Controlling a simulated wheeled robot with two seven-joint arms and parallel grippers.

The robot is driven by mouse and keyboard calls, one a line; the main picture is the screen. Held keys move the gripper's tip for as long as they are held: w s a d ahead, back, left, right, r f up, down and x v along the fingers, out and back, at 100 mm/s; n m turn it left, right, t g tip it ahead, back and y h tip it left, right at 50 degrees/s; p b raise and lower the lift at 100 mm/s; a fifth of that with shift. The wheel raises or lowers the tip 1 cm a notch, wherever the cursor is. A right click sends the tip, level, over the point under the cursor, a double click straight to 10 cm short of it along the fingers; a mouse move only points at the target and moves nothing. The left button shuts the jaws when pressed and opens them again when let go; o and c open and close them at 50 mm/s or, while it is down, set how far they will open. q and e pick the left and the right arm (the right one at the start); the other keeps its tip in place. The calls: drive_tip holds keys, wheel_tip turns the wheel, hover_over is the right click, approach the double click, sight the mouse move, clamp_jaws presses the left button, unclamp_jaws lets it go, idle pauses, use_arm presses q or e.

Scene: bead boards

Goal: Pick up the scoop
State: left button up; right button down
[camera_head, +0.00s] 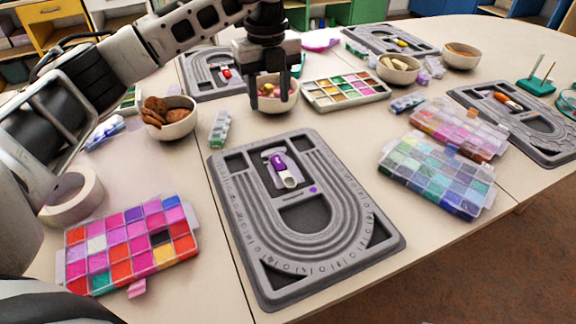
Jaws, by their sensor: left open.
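A small scoop (285,172) with a purple handle and a pale, whitish scoop end lies in the upper recess of the near grey bead board (223,211). My left gripper (270,99) points down with its fingers apart. In the picture it is above and slightly left of the scoop, in front of a bowl of beads (278,104) that it partly hides. The gripper is empty and apart from the scoop. Other boards hold a red scoop (226,73) and an orange scoop (508,101). My right gripper is out of view.
A bowl of cookies (173,129) and a tape roll (72,196) are at left. A pink and red bead box (128,246) lies front left. Clear bead boxes (436,172) lie right of the near board. A paint-like tray (345,91) stands behind it.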

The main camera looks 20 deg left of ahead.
use_arm(q)
hover_over(276, 158)
drive_tip(key=a, duration=0.1)
wheel_tip(276, 158, down, 10)
drive_tip(key=shift+r, duration=0.1)
drive_tip(key=shift+d+f, duration=0.2)
drive_tip(key=shift+f, duration=0.7)
drive_tip(key=shift+d+f, duration=0.15)
drive_tip(key=shift+f, duration=0.8)
drive_tip(key=shift+d+f, duration=0.2)
drive_tip(key=shift+f, duration=0.7)
clamp_jaws()
